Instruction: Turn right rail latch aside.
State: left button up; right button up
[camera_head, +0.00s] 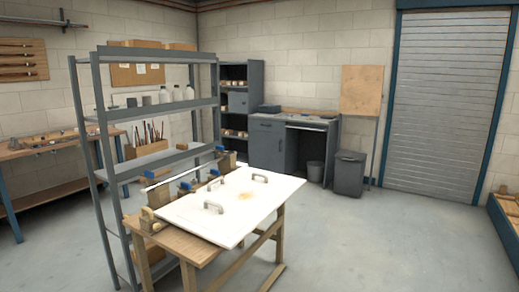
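A wooden workbench (180,246) stands in the middle with a white panel (210,228) lying on its top. The panel carries several grey handles, one of them the near handle (213,207). A thin pale rail (178,176) runs along the far left side of the bench. Small blue parts sit along that side, including a left one (149,174), a middle one (185,186) and a far right one (220,148). They are too small to tell which is the right rail latch or how it is turned. Neither gripper is in view.
A grey shelf rack (88,130) stands close behind the bench on the left. A grey desk (268,145) and a bin (349,174) stand at the back wall. A roller shutter (447,105) is at the right. The floor (400,245) right of the bench is clear.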

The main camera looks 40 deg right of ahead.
aim_at(222, 148)
jog(key=z, duration=1.2)
jog(key=i+l+z, duration=0.3)
jog(key=i, duration=0.3)
jog(key=i+l+z, duration=0.3)
jog(key=i, duration=0.35)
jog(key=i+z, duration=0.35)
jog(key=i, duration=0.3)
jog(key=i+u, duration=0.35)
jog(key=i+l+u, duration=0.4)
jog(key=i, duration=0.15)
jog(key=i+l+u, duration=0.2)
jog(key=i+u, duration=0.15)
jog(key=i, duration=0.1)
